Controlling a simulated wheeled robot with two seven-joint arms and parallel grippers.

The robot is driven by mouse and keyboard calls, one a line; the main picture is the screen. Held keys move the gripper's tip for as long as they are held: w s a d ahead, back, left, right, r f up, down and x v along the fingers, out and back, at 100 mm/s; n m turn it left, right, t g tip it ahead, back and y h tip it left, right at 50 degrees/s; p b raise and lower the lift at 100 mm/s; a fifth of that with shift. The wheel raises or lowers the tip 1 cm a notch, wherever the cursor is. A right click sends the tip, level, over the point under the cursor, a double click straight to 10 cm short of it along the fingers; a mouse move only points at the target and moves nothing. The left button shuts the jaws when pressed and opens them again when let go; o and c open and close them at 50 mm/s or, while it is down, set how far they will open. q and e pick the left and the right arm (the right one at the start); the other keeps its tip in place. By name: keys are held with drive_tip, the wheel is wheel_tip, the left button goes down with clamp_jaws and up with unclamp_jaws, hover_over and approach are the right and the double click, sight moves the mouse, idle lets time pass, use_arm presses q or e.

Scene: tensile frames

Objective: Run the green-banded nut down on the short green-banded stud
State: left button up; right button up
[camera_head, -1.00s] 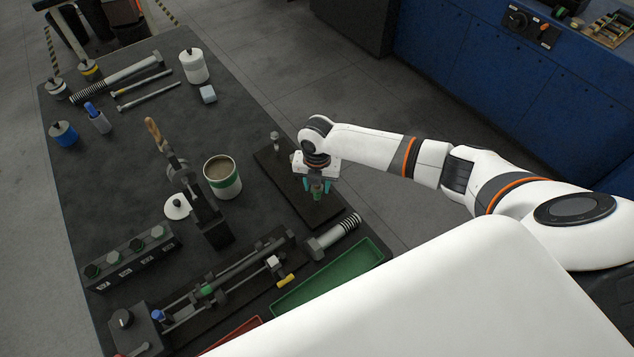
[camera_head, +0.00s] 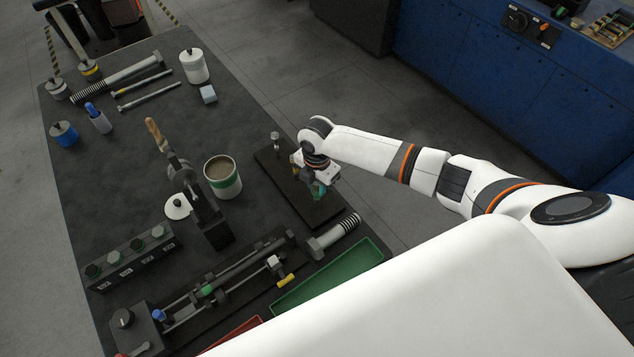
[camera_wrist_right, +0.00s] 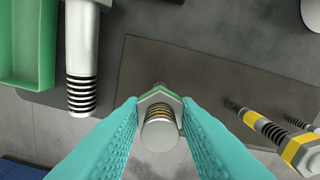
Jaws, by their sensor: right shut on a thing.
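My right gripper (camera_head: 318,191) is low over the dark plate (camera_head: 284,180), with its teal fingers (camera_wrist_right: 160,125) on both sides of the green-banded nut (camera_wrist_right: 160,97). It is shut on that nut. The short stud (camera_wrist_right: 158,132) passes through the nut; its round grey end and some threads show between the fingers in the right wrist view. The stud's lower part and any band on it are hidden. My left gripper is in neither view.
A large threaded bolt (camera_head: 335,236) and a green tray (camera_head: 335,275) lie nearby. A green-striped can (camera_head: 226,187) stands left of the plate.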

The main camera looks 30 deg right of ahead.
drive_tip(key=m, duration=0.5)
drive_tip(key=shift+f+m, duration=0.15)
drive_tip(key=shift+m, duration=0.15)
drive_tip(key=m, duration=0.2)
drive_tip(key=shift+m, duration=0.4)
drive_tip(key=o, duration=1.1)
drive_tip(key=shift+c, duration=0.2)
wheel_tip(320, 180, up, 12)
drive_tip(key=b, duration=0.2)
